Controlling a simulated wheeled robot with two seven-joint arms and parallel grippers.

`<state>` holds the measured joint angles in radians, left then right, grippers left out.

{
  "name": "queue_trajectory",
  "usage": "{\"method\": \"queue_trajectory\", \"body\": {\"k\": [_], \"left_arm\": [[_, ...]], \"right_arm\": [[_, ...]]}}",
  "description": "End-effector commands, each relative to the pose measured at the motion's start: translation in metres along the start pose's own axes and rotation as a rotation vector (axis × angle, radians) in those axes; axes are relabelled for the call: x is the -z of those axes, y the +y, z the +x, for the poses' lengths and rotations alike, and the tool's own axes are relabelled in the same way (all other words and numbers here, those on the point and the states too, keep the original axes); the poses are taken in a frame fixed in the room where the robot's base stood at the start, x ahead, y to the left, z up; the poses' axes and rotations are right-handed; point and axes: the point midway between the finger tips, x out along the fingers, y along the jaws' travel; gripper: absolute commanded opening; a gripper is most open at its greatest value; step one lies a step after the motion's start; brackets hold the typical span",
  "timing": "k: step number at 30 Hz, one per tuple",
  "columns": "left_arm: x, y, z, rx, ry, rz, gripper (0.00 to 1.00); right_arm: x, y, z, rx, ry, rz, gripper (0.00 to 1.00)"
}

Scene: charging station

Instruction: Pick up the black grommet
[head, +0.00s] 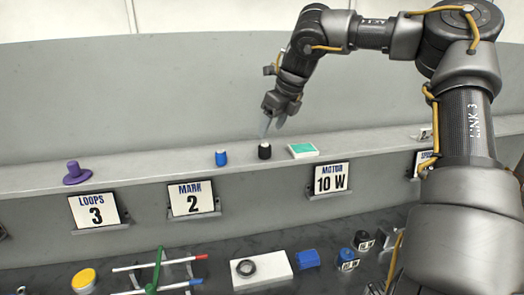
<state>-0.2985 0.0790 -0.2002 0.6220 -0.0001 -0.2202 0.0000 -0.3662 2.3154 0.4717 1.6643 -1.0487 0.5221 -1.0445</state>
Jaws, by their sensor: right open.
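My right gripper (272,127) points down over the upper shelf, well above and behind the ring. It is open, and its thin fingers are just above a small black cylinder with a light top (264,152). I cannot tell whether a fingertip touches that cylinder. My left gripper is not in view.
On the shelf (120,180) stand a purple knob (75,173), a blue cylinder (221,158) and a green-topped white block (303,150). Below lie a yellow round piece (84,280), coloured rods (157,268), a blue block (307,259) and labelled dark pieces (363,241). My right arm covers the right side.

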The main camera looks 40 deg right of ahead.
Motion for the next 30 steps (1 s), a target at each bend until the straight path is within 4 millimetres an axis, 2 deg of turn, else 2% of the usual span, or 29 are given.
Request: {"method": "queue_trajectory", "body": {"k": [6, 14, 21, 25, 30], "left_arm": [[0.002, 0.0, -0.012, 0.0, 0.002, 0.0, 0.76], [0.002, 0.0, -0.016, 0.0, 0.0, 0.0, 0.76], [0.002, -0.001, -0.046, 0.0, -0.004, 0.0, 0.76], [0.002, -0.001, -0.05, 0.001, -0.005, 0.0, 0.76], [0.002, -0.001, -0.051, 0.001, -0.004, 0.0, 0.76]], "right_arm": [[0.0, 0.0, 0.028, -0.003, 0.002, 0.002, 0.61], [0.001, -0.001, 0.035, -0.002, 0.001, 0.005, 0.61], [0.004, -0.006, 0.063, -0.004, 0.004, 0.006, 0.61], [0.004, -0.006, 0.078, -0.002, 0.003, 0.004, 0.61], [0.004, -0.006, 0.086, -0.001, -0.001, 0.005, 0.61]]}}
